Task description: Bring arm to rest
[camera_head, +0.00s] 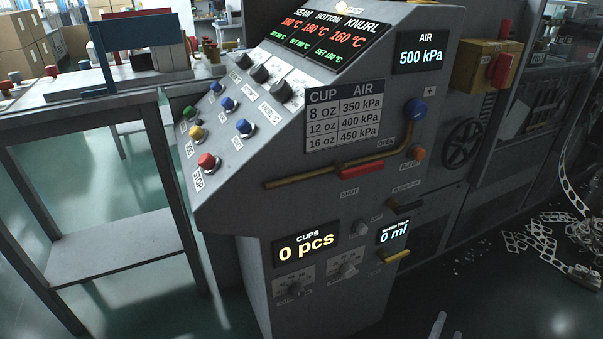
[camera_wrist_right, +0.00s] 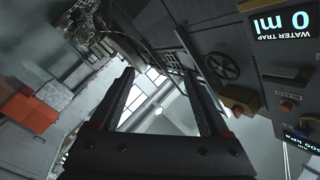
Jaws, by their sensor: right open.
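My right gripper (camera_head: 446,328) shows only as small pale tips at the bottom edge of the head view, low in front of the grey control cabinet (camera_head: 335,225). In the right wrist view the two dark fingers of this gripper (camera_wrist_right: 158,75) stand wide apart, open, with nothing between them. Both fingers are clear of the cabinet. My left gripper is out of view. The cabinet's air display (camera_head: 421,54) reads 500 kPa, its cups display (camera_head: 306,247) 0 pcs, and its water trap display (camera_head: 394,233) 0 ml, which also shows in the wrist view (camera_wrist_right: 293,21).
A brass lever with a red sleeve (camera_head: 362,170) crosses the cabinet front. A black handwheel (camera_head: 463,144) and a yellow switch box (camera_head: 484,66) are to the right. A grey table (camera_head: 70,95) stands at left. Perforated scrap (camera_head: 530,240) lies on the floor at right.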

